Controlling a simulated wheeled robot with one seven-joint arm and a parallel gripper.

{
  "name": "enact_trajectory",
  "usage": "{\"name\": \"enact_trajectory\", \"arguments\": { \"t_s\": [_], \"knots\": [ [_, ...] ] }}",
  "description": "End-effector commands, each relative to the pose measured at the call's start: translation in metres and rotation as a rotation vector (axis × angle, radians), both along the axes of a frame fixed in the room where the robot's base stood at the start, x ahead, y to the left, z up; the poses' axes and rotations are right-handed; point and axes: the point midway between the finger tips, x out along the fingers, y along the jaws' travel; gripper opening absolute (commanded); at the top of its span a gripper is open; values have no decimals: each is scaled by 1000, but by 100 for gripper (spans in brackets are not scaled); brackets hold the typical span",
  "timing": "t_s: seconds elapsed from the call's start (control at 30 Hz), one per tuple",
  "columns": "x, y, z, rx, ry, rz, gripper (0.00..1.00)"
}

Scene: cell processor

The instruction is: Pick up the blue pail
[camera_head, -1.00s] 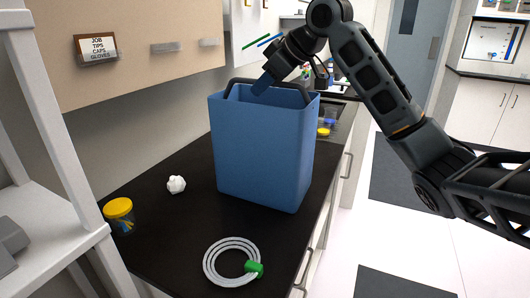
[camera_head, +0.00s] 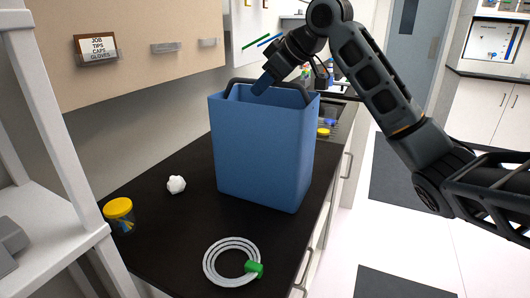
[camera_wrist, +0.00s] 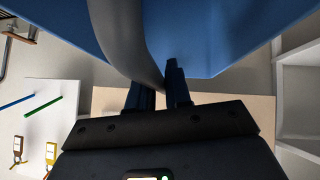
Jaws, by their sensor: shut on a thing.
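The blue pail (camera_head: 262,150) stands upright on the black counter in the head view, with a dark handle (camera_head: 240,82) arching over its open top. My gripper (camera_head: 262,86) is at the pail's top, beside the handle's far side, pointing down toward the rim. In the wrist view the pail (camera_wrist: 215,35) fills the upper part, and the grey handle (camera_wrist: 122,40) curves down to my gripper's fingers (camera_wrist: 160,82). The fingers are shut on the handle. The exact contact is partly hidden.
On the black counter (camera_head: 165,240) lie a coiled white tube (camera_head: 215,270) with a green piece (camera_head: 255,268), a crumpled white thing (camera_head: 176,184) and a yellow-lidded jar (camera_head: 119,214). A white shelf frame (camera_head: 50,130) stands at left. A beige cabinet (camera_head: 140,60) hangs behind.

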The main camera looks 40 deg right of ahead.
Motion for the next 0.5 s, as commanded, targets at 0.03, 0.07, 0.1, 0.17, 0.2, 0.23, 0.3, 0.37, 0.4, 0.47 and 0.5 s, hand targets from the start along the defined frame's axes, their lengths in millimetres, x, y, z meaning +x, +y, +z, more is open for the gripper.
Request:
{"name": "enact_trajectory", "arguments": {
  "t_s": [0.03, 0.07, 0.1, 0.17, 0.2, 0.23, 0.3, 0.37, 0.4, 0.47, 0.5],
  "knots": [
    [0, 0, 0, 0, 0, 0, 0],
    [0, 0, 0, 0, 0, 0, 0],
    [0, 0, 0, 0, 0, 0, 0],
    [0, 0, 1, 0, -2, 0, 0],
    [0, 0, 1, 0, -2, 0, 0],
    [0, 0, 1, -1, -2, 0, 0],
    [0, 0, 1, 0, -2, 0, 0],
    [0, 0, 2, -1, -2, 0, 0],
    [0, 0, 3, -1, -2, 0, 0],
    [0, 0, 5, -1, -1, 0, 0],
    [0, 0, 8, -1, -1, 0, 0]
  ]
}}
